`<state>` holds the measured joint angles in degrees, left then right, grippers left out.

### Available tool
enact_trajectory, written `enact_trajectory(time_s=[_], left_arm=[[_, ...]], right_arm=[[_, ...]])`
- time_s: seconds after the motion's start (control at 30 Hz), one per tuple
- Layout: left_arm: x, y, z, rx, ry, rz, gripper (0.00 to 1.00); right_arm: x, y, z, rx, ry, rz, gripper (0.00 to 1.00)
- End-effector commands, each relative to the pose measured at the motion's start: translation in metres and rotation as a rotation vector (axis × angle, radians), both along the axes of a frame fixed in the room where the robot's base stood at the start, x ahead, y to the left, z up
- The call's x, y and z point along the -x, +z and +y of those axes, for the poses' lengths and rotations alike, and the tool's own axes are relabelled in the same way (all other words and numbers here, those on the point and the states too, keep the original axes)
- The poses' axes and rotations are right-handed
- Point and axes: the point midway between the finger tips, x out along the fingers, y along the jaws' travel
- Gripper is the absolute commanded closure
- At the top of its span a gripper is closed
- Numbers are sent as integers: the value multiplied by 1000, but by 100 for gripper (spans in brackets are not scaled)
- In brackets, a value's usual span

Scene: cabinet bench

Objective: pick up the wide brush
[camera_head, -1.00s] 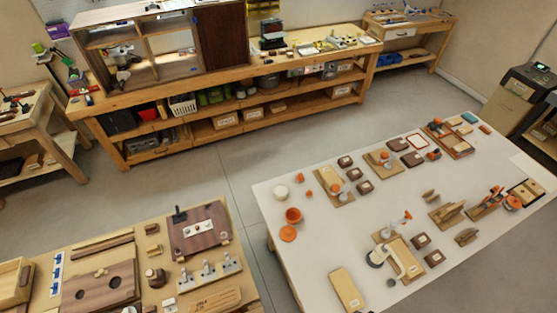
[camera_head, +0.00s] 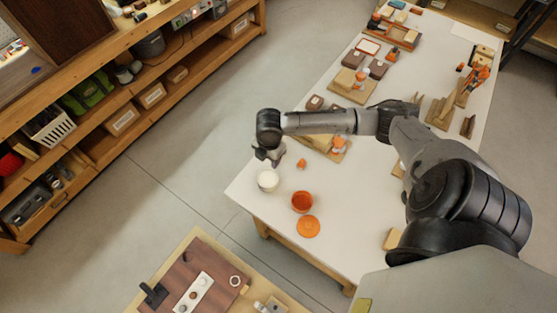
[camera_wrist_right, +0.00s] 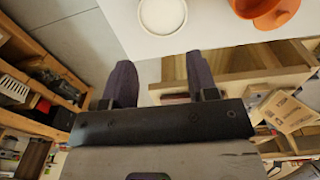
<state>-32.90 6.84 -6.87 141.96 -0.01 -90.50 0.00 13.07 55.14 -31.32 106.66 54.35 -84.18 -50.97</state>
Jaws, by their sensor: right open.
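I cannot make out the wide brush for certain in either view. My right gripper (camera_head: 268,155) is over the left edge of the white table (camera_head: 252,192), just above and beside a white round pot (camera_head: 268,181). In the right wrist view its two dark fingers are apart with nothing between them (camera_wrist_right: 161,78). The pot shows there as a white disc (camera_wrist_right: 163,14) beyond the fingers. My left gripper is not in view.
An orange pot (camera_head: 302,202), orange disc (camera_head: 308,227) and small orange piece (camera_head: 301,164) are near the white pot. Wooden stands and blocks (camera_head: 350,88) fill the far table. A lower bench (camera_head: 210,258) stands in front; shelving (camera_head: 120,118) stands left.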

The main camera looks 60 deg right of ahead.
Motion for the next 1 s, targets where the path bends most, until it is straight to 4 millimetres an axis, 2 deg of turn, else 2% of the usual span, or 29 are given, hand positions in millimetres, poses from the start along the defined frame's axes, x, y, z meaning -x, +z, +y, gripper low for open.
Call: enact_trajectory(time_s=[0.03, 0.1, 0.2, 0.33, 0.47, 0.8, 1.0], left_arm=[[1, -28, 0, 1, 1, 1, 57], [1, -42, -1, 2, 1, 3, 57], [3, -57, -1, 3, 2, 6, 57], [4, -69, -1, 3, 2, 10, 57], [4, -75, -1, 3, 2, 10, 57], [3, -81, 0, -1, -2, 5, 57], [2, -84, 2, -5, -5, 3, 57]], right_arm=[[-10, -13, -28, 24, 12, 6, 47], [-18, -12, -56, 35, 30, 18, 47], [-26, -7, -88, 43, 41, 26, 47], [-30, 1, -116, 45, 45, 29, 47], [-31, -1, -128, 43, 46, 31, 47], [-31, -53, -130, 41, 47, 33, 47], [-31, -74, -130, 40, 47, 32, 47]])
